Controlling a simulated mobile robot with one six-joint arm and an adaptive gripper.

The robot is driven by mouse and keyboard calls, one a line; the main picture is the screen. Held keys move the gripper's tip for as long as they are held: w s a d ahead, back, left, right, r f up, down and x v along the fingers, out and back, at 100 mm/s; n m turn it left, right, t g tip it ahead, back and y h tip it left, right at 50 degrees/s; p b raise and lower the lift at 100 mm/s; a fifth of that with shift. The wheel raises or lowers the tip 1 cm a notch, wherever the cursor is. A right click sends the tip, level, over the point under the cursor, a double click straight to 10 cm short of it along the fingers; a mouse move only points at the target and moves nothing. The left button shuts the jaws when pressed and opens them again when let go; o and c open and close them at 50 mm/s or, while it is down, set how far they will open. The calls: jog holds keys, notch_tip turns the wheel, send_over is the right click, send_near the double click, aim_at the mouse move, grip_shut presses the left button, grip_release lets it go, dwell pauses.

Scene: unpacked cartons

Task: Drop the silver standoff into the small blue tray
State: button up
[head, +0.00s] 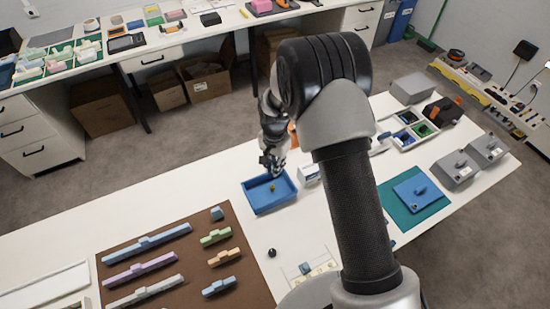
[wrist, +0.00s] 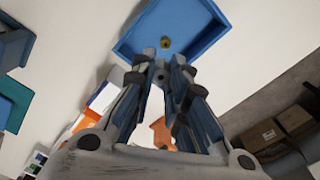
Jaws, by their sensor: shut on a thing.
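The small blue tray (head: 268,208) stands on the white table in the head view, and it fills the top of the wrist view (wrist: 130,42). My gripper (head: 275,170) hangs over the tray's back part, pointing down. In the wrist view my gripper (wrist: 157,68) has its fingers closed around a small grey piece with a dark hole, the silver standoff (wrist: 159,77). The fingers cover much of it. In the head view I cannot make the standoff out. A small brass-coloured piece (wrist: 166,43) lies inside the tray, just beyond my fingertips.
A white box (head: 308,175) stands close to the tray's right side. A brown mat (head: 195,240) with several coloured bars lies front left. A black knob-like piece (head: 272,253) stands in front. The table left of the tray is clear.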

notch_tip(320, 180, down, 5)
jog(key=b, duration=0.2)
jog(key=shift+f+b, duration=0.15)
jog(key=shift+b, duration=0.2)
jog(key=o, duration=0.9)
notch_tip(320, 180, up, 12)
jog(key=shift+r, duration=0.1)
jog(key=shift+s, duration=0.1)
dwell(0.3)
